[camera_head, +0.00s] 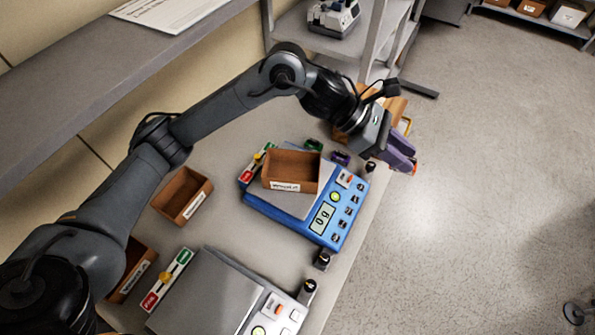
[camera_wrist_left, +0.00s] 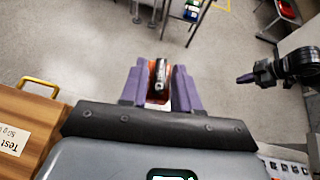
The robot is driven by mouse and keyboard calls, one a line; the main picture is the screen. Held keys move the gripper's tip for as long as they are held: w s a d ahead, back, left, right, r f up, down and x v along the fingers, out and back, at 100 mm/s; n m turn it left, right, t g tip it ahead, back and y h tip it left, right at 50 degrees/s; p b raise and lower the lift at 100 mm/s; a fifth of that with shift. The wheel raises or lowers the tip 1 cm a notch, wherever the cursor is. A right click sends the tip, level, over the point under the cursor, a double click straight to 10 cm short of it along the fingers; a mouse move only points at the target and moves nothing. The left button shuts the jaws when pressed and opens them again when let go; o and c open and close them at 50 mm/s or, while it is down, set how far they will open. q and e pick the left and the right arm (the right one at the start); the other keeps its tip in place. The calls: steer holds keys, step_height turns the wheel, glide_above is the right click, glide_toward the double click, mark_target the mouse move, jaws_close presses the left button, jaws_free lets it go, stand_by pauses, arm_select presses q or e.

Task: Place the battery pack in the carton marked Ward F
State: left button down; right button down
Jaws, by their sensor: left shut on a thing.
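My left gripper (camera_head: 408,160) has purple fingers and is past the right edge of the bench, above the floor. It is shut on a small black-and-orange item (camera_head: 414,169), which may be the battery pack; it shows between the fingertips in the left wrist view (camera_wrist_left: 160,78). Brown open cartons with white labels stand on the bench: one (camera_head: 291,155) on the blue scale, one (camera_head: 168,202) left of it, and one (camera_head: 145,252) partly behind my arm. I cannot read which is Ward F. My right gripper (camera_wrist_left: 246,78) shows small at the right of the wrist view.
A blue scale (camera_head: 343,232) and a grey scale (camera_head: 205,290) sit on the bench. A green item (camera_head: 313,145), a purple item (camera_head: 340,158) and small black items (camera_head: 322,260) lie near them. A wooden box (camera_wrist_left: 45,105) labelled Test is beside my left gripper.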

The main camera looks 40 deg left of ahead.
arm_select(q)
steer(key=s+a+n+t+y+p, duration=0.1)
steer(key=s+a+n+t+p, duration=0.2)
steer(key=s+a, duration=0.45)
glide_above(287, 175)
step_height(287, 175, down, 8)
steer(key=shift+s+b, duration=0.1)
steer(key=shift+b, duration=0.3)
steer(key=shift+f+y, duration=0.3)
steer(key=shift+f, duration=1.7)
steer(key=shift+f+b, duration=0.2)
steer(key=shift+b, duration=0.2)
steer(key=c, duration=1.1)
jaws_free()
